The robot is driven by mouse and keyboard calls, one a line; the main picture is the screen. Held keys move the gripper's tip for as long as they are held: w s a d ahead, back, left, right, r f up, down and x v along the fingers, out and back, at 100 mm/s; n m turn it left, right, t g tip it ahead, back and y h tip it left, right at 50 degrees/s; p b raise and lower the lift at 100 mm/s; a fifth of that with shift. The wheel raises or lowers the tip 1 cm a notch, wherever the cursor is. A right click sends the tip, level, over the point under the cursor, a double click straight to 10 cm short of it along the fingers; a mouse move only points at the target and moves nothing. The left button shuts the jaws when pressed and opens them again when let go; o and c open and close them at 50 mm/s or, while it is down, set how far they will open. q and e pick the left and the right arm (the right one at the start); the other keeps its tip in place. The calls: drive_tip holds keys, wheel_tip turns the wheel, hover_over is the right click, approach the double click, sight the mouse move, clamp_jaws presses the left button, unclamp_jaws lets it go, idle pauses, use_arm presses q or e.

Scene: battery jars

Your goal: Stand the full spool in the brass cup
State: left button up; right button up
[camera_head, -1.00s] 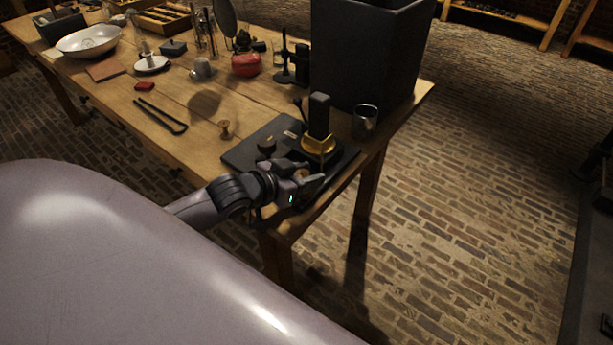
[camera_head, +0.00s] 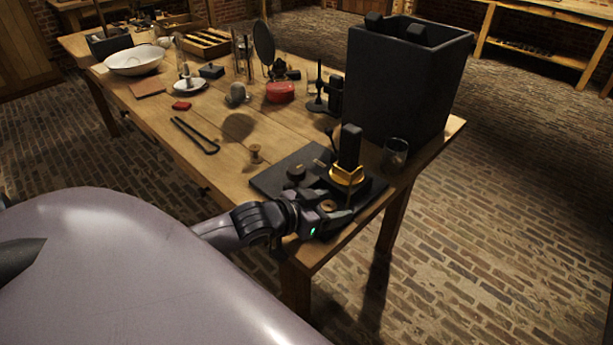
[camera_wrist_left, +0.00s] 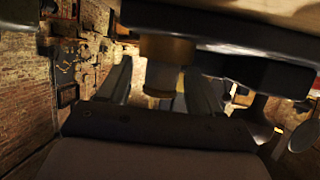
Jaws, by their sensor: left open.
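The gold-coloured brass cup (camera_head: 347,178) stands on a black board at the table's near right corner, at the foot of a black block. My left gripper (camera_head: 332,214) is open at the board's near edge, just in front of the cup. A brown round spool (camera_head: 328,205) shows between its fingers; how full it is I cannot tell. In the left wrist view a pale cylinder (camera_wrist_left: 163,77) with a gold-brown part lies between the open fingers (camera_wrist_left: 162,92); contact is unclear. A waisted wooden spool (camera_head: 256,154) stands on the table left of the board. My right gripper is not seen.
The black board (camera_head: 275,178) also carries a dark knob (camera_head: 296,172). A tall black bin (camera_head: 400,90) and a metal mug (camera_head: 395,153) stand behind and to the right. Black tongs (camera_head: 197,136) lie to the left. Bare table lies around the waisted spool.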

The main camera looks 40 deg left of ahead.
use_arm(q)
drive_tip(key=p+v, duration=0.1)
drive_tip(key=v, duration=1)
drive_tip(key=shift+s, duration=0.1)
idle(0.5)
drive_tip(key=shift+s+f, duration=0.15)
drive_tip(key=shift+f, duration=0.2)
drive_tip(key=s+d+f+g+y, duration=0.2)
drive_tip(key=s+d+f+g, duration=0.25)
drive_tip(key=s, duration=0.25)
drive_tip(key=s+d+f+g+y, duration=0.1)
drive_tip(key=s+d+f+g, duration=0.3)
drive_tip(key=s, duration=0.3)
drive_tip(key=w+d+f+t+h, duration=0.2)
drive_tip(key=w+f+t, duration=0.4)
drive_tip(key=f, duration=0.1)
drive_tip(key=shift+w+d+f+p, duration=0.2)
drive_tip(key=shift+d+f+p, duration=0.1)
drive_tip(key=shift+f+p, duration=0.1)
drive_tip(key=shift+r, duration=0.1)
